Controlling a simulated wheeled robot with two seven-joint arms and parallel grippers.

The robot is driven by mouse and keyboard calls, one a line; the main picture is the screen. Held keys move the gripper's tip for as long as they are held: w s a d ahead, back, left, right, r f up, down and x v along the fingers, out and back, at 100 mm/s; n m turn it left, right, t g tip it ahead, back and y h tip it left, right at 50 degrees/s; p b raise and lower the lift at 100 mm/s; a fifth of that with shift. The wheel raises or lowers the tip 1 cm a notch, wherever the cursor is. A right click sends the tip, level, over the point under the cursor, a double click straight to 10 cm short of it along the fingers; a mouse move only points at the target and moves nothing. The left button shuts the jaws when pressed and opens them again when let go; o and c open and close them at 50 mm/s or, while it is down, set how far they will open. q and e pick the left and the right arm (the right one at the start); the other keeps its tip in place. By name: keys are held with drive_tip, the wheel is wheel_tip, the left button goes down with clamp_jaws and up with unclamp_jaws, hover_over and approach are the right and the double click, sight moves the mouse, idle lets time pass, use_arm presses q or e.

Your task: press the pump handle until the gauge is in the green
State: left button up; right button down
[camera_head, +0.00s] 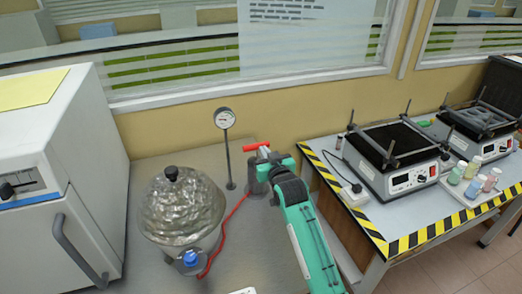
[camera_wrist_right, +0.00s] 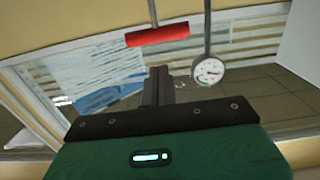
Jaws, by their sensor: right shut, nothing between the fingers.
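The pump handle is a red bar (camera_head: 256,146) on the small grey pump (camera_head: 255,180) in the head view. The bar also shows in the wrist view (camera_wrist_right: 157,36), just beyond the fingertips. The round white gauge (camera_head: 224,118) stands on a thin post left of the pump; in the wrist view its dial (camera_wrist_right: 209,71) has small coloured marks, but I cannot read the needle. My right gripper (camera_head: 264,156) is shut and empty, its fingers (camera_wrist_right: 160,72) close to the bar. I cannot tell whether they touch it. My left gripper is out of view.
A silver-domed vessel (camera_head: 182,205) with a black knob stands left of the pump, a red hose (camera_head: 228,222) beside it. A white cabinet (camera_head: 95,165) is at the left. A striped-edge table (camera_head: 350,218) at the right holds hotplates (camera_head: 395,155) and small bottles (camera_head: 472,188).

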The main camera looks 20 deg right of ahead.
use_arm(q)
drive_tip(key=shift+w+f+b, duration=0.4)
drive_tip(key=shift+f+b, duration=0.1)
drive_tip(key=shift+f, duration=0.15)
use_arm(e)
drive_tip(key=s, duration=0.5)
drive_tip(key=shift+s+d+r, duration=0.1)
drive_tip(key=shift+s+r, duration=0.05)
drive_tip(key=shift+s, duration=0.05)
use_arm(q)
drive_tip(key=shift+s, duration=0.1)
